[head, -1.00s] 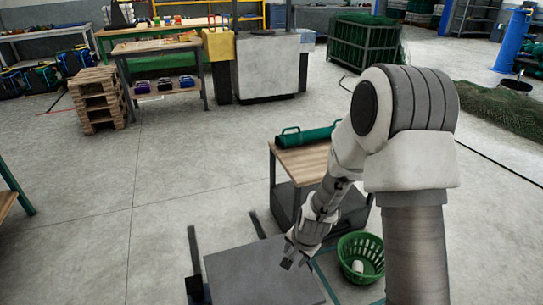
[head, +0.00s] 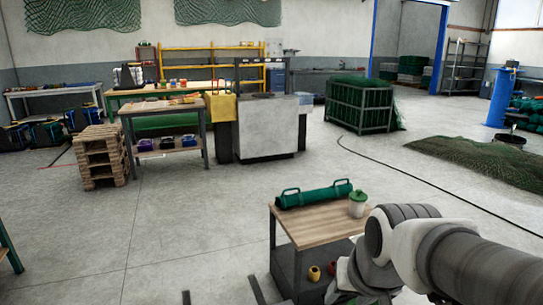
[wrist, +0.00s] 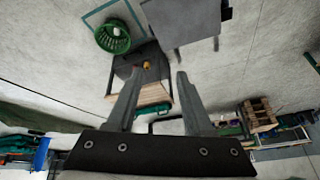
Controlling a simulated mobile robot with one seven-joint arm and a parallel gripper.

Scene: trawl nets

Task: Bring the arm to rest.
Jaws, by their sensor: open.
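My arm (head: 410,245) is folded low at the lower right of the head view, its forearm running off the right edge. The gripper itself is hidden or out of frame there. In the wrist view my gripper (wrist: 160,74) shows two fingers spread apart with nothing between them. Beyond the fingers is the wooden-topped cart (wrist: 152,92), well away from them. The cart also stands in front of me in the head view (head: 308,233).
A long green case (head: 314,194) and a green-lidded white container (head: 357,204) stand on the cart. The wrist view shows a green basket (wrist: 113,46) and a grey tabletop (wrist: 180,20). A pallet stack (head: 100,158) stands at left. The left-centre floor is clear.

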